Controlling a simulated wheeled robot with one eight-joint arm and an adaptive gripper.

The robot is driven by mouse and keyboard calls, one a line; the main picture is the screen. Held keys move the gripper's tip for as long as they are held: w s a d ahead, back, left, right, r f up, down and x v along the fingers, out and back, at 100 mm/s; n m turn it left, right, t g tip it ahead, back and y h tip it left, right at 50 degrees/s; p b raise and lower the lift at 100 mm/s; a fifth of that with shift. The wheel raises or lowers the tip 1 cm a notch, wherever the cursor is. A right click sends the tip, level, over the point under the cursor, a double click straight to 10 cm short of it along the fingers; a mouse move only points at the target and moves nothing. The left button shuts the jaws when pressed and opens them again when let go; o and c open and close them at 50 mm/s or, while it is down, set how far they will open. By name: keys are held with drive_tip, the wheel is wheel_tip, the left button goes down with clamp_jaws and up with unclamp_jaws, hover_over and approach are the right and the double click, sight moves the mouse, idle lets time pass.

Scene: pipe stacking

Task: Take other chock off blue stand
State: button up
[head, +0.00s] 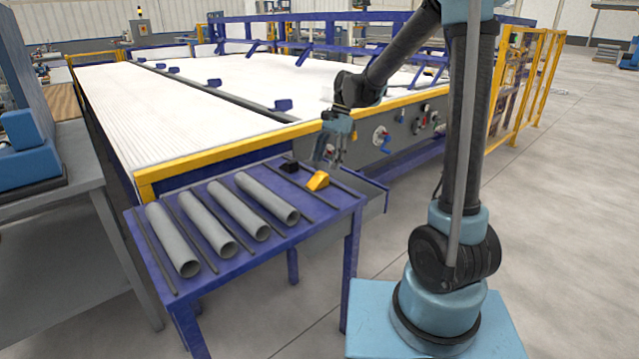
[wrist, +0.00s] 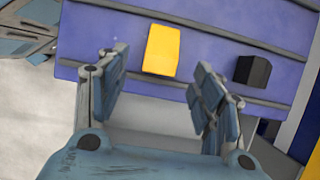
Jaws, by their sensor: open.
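A yellow chock (head: 317,181) and a black chock (head: 289,166) sit on the right part of the blue stand (head: 340,201), which also bears pipes. My gripper (head: 331,158) is above the stand's right end, just over and beyond the yellow chock. In the wrist view my gripper (wrist: 160,95) is open and empty. The yellow chock (wrist: 161,50) shows ahead between the two fingers, and the black chock (wrist: 252,71) is to the right, past the right finger. Both chocks rest on the blue surface (wrist: 215,50) between dark strips.
Several grey pipes (head: 173,240) lie side by side on the stand, separated by dark rods. A large white-topped machine (head: 270,85) with a yellow edge stands right behind. A grey table (head: 60,215) is at the left. The floor (head: 570,200) at right is open.

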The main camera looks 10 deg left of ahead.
sight(321, 174)
drive_tip(key=shift+x, duration=3.05)
drive_tip(key=shift+a, duration=0.1)
drive_tip(key=c, duration=1.2)
